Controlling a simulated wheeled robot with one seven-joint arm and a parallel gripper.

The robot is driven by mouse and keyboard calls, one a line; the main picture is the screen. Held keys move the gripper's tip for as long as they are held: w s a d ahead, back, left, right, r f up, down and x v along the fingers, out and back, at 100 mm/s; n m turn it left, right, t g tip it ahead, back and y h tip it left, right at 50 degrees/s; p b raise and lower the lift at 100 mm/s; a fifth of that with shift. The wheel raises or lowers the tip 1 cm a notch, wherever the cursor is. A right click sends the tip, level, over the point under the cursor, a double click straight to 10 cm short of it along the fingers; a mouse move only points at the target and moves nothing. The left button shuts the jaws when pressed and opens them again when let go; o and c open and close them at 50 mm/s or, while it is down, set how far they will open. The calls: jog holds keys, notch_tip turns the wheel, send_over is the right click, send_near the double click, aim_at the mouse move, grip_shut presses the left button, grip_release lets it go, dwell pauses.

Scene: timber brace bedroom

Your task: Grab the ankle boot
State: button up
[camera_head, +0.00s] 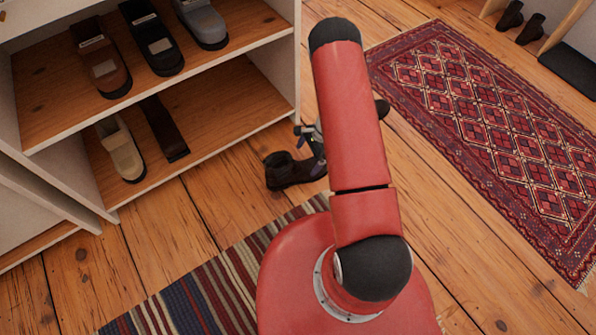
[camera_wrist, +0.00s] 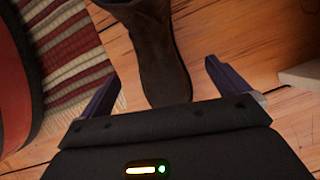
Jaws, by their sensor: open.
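A dark brown ankle boot (camera_head: 290,172) stands on the wooden floor in front of the shelf unit in the head view. My red arm hides part of its right side. My gripper (camera_wrist: 162,82) is open, with one dark finger on each side of the boot and gaps on both sides. In the head view only a small part of my gripper (camera_head: 312,138) shows beside the boot, mostly behind my arm.
A white shelf unit (camera_head: 220,122) with several shoes on wooden boards stands at the left. A striped rug (camera_head: 200,285) lies in front, and a patterned red rug (camera_head: 490,125) lies at the right. More dark boots (camera_head: 510,15) are at the top right. Bare floor surrounds the boot.

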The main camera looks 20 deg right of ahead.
aim_at(299, 170)
jog(key=x, duration=0.4)
jog(key=b+x, duration=0.1)
jog(key=x, duration=0.3)
jog(key=shift+s+a, duration=0.15)
jog(key=shift+s, duration=0.05)
jog(key=shift+c, duration=0.3)
jog(key=shift+r, duration=0.1)
jog(key=c, duration=1.4)
